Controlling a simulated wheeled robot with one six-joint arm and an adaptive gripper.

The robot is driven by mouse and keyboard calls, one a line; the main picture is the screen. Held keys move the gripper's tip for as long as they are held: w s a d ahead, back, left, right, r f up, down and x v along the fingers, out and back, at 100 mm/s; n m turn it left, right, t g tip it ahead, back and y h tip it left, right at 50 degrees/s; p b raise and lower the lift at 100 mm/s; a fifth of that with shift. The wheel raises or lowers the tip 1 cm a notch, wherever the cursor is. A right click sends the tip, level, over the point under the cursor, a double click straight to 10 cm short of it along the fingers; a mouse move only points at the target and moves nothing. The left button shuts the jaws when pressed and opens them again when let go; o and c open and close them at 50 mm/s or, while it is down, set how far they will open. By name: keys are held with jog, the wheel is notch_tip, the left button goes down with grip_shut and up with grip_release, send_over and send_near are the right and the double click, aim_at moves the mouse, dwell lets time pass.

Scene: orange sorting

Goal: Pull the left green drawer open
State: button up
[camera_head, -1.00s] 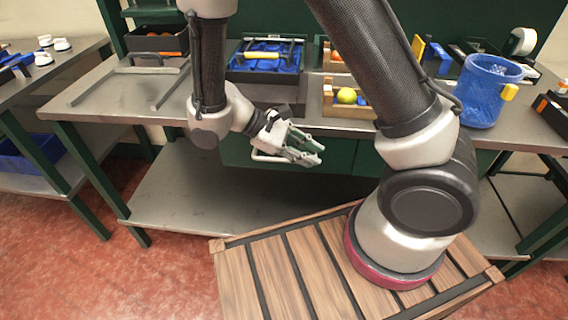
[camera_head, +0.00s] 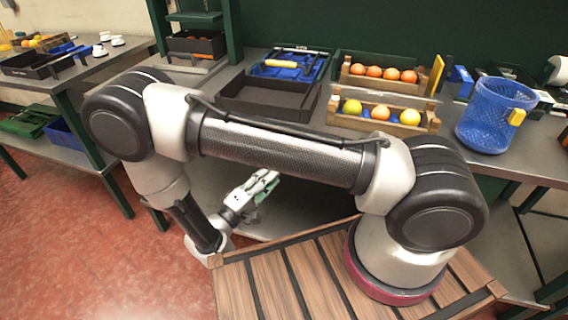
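The left green drawer is not visible; my arm's long link crosses the picture in front of the area under the bench top. A patch of dark green (camera_head: 490,187) shows under the bench right of my arm, and I cannot tell which part it is. My gripper (camera_head: 266,180) is low, below the long link and in front of the bench's lower shelf. Its greenish fingers point up and to the right. They are small and overlap, so I cannot tell whether they are open. I see no thing held in them.
The bench (camera_head: 325,117) carries an empty dark tray (camera_head: 268,110), a blue tool tray (camera_head: 300,68), two wooden crates (camera_head: 345,121) of fruit and a blue mesh basket (camera_head: 493,115). My wooden-slatted base is at the front. Another table (camera_head: 85,72) stands left; red floor is clear there.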

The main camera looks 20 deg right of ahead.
jog(key=x, duration=0.7)
jog(key=shift+w+d, duration=0.2)
jog(key=shift+d, duration=0.15)
grip_shut()
